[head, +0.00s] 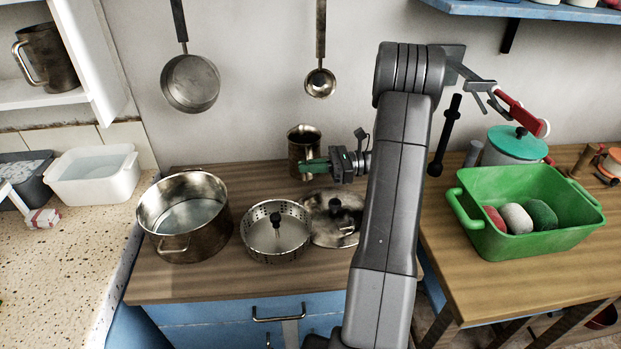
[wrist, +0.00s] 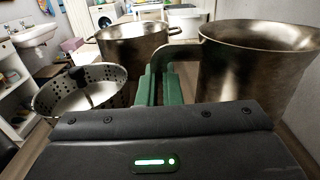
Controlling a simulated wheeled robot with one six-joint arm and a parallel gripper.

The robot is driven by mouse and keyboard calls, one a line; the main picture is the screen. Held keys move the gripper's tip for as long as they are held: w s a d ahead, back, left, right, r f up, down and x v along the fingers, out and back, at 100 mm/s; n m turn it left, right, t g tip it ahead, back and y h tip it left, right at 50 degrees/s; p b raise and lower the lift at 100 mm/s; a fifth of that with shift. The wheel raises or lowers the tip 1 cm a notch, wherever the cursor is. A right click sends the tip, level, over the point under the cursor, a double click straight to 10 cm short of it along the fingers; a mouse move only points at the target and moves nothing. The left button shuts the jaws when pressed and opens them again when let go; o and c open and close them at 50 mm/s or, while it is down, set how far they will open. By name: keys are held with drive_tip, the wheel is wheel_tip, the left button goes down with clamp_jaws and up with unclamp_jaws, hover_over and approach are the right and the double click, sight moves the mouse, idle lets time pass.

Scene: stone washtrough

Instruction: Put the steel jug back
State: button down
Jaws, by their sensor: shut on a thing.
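The steel jug (head: 304,143) is upright at the back of the wooden counter, by the wall. In the wrist view the jug (wrist: 255,68) fills the right side, its handle (wrist: 160,55) toward the middle. My gripper (head: 308,167) has its green fingers shut on that handle; the fingers also show in the wrist view (wrist: 159,86). The jug's base is partly hidden, so I cannot tell whether it touches the counter. A similar metal jug (head: 50,58) stands on the white shelf at upper left.
A large pot (head: 185,245), a perforated steamer (head: 275,250) and a lid (head: 330,228) crowd the counter in front. A pan (head: 190,82) and a ladle (head: 320,82) hang above. A green basin (head: 530,240) with sponge-like items stands on the right table.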

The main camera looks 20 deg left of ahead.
drive_tip(key=shift+f, duration=1.95)
drive_tip(key=shift+s+f+b, duration=0.15)
drive_tip(key=shift+f+b, duration=0.15)
drive_tip(key=shift+f, duration=0.4)
drive_tip(key=c, duration=1.6)
unclamp_jaws()
drive_tip(key=shift+s+f, duration=0.1)
drive_tip(key=shift+f, duration=0.05)
drive_tip(key=shift+r, duration=0.4)
drive_tip(key=v, duration=1.2)
drive_tip(key=shift+w+r, duration=0.25)
drive_tip(key=shift+r, duration=0.15)
